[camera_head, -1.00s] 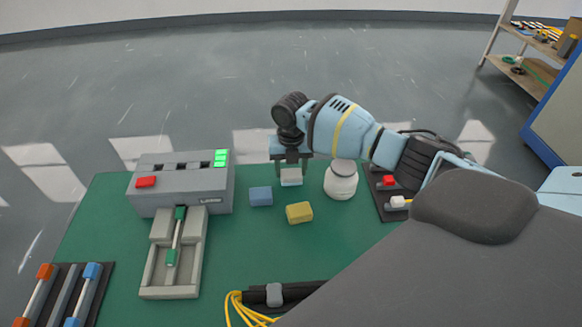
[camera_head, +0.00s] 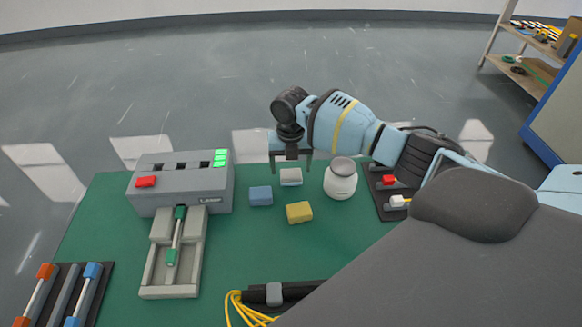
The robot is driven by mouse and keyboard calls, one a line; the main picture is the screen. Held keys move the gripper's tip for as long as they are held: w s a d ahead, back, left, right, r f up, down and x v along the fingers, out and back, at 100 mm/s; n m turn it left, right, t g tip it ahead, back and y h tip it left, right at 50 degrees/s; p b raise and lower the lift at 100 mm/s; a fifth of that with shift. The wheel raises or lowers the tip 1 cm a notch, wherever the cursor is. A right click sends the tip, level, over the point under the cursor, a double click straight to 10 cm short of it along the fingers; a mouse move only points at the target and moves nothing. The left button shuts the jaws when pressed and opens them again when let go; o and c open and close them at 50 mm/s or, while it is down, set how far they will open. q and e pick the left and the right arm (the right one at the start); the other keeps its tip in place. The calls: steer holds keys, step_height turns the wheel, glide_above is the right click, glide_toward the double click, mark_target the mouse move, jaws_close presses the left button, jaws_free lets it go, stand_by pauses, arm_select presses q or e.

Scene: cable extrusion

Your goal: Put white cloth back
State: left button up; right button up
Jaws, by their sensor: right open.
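The white cloth (camera_head: 291,177) is a small folded block lying on the far part of the green table mat. A blue cloth (camera_head: 261,196) lies to its left, and a yellow cloth (camera_head: 299,212) lies nearer. My right gripper (camera_head: 291,166) is open and empty, just above and behind the white cloth, with its fingers spread to either side. My left gripper is not in view.
A grey machine (camera_head: 181,186) with a red button and green lights stands at the left. Yellow cables (camera_head: 240,309) lie at the front. The mat's middle (camera_head: 250,245) is clear.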

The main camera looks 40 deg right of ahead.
mark_target(291, 171)
step_height(291, 171, up, 11)
steer(key=shift+p, duration=0.35)
